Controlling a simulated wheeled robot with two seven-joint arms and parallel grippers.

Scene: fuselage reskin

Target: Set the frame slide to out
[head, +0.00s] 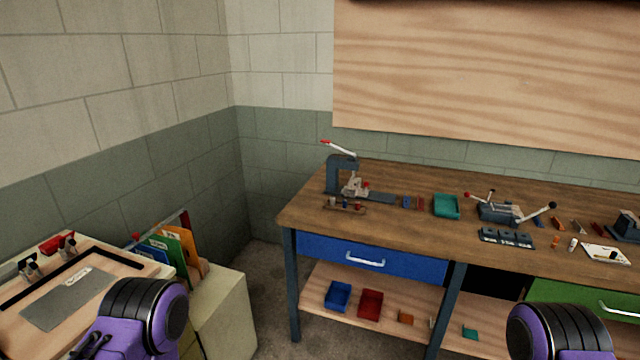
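No part in view is plainly readable as the frame slide, and its setting cannot be told from here. On the wooden workbench (420,237) stands a dark press-like tool (336,176) with a raised red-tipped lever and a flat grey bar at its foot. Further right on the bench is a grey fixture (498,212) with a red-knobbed lever and a black-knobbed lever. Both sit well beyond my arms. Purple and black links of my two arms show at the bottom left and bottom right; neither gripper can be seen.
A teal tray (446,206) and small parts lie on the bench. A blue drawer (400,262) and a green drawer (590,302) are below. Blue and red bins (370,303) sit on the shelf. A cabinet with coloured folders (178,245) and a side table stand left.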

